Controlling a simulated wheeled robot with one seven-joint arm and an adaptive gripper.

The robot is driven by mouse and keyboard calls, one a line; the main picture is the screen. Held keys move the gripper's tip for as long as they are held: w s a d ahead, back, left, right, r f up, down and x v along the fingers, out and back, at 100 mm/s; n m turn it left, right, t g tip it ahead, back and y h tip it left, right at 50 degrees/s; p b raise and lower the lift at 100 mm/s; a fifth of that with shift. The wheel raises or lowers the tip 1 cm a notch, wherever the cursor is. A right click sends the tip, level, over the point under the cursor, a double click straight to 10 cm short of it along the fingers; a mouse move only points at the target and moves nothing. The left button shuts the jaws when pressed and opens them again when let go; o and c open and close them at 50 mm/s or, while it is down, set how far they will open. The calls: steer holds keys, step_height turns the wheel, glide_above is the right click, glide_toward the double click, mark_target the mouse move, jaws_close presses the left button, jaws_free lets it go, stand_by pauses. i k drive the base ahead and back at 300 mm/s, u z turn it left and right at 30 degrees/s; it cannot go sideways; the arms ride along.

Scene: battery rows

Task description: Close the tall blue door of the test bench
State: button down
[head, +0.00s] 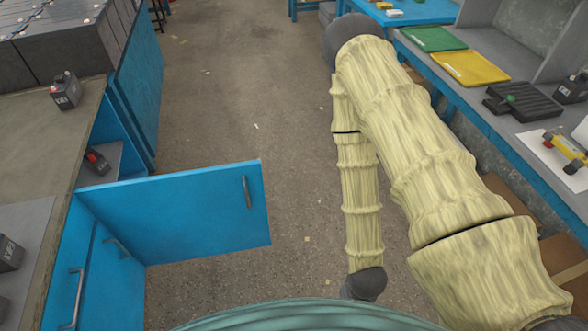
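The blue door (175,215) of the bench at left stands wide open, sticking out to the right into the aisle. Its grey bar handle (247,191) is near the free edge. Its near end meets the blue bench front at the left. Behind the door the bench interior is open, and a shelf (100,160) holds a small dark battery with a red part (97,160). My arm, in a pale yellow sleeve, folds down on the right of the aisle, apart from the door. Its dark rounded lower end shows, but no gripper fingers are in view.
Nearer blue fronts with grey handles (77,299) are at lower left. A battery (65,91) stands on the bench top (45,130). At right, a blue-edged workbench carries a green tray (432,39) and a yellow tray (470,68). The aisle floor (235,100) between is clear.

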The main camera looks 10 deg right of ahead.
mark_target(182, 216)
steer(key=z, duration=1.1)
steer(key=k, duration=1.3)
steer(key=u, duration=1.7)
steer(key=i, duration=0.5)
steer(key=z, duration=0.1)
